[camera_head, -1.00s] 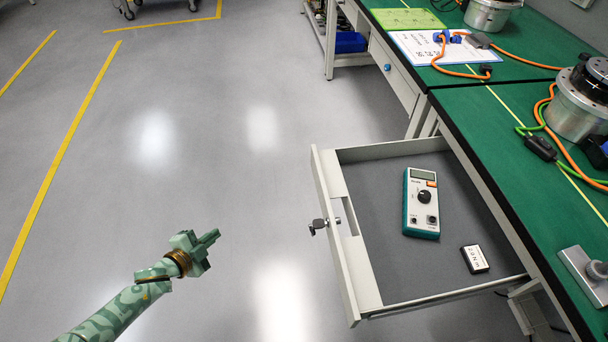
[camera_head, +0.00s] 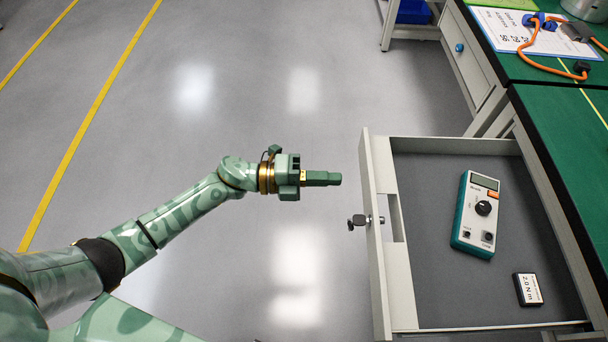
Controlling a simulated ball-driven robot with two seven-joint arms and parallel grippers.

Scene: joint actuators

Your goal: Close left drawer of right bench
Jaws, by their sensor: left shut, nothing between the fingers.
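The open drawer (camera_head: 377,262) sticks out from the green-topped bench at the right. Its grey front panel faces left, with a lock and key (camera_head: 366,221) at the middle. My left gripper (camera_head: 338,179) is shut and empty, pointing right, a short gap left of the drawer front and a little above the key in the picture. A teal and white meter (camera_head: 476,214) and a small black and white box (camera_head: 528,289) lie in the drawer. My right gripper is not in view.
The green bench top (camera_head: 565,135) lies at the right. Beyond it are another drawer with a blue knob (camera_head: 460,48), a clipboard (camera_head: 530,34) and an orange cable (camera_head: 550,64). The grey floor left of the drawer is clear.

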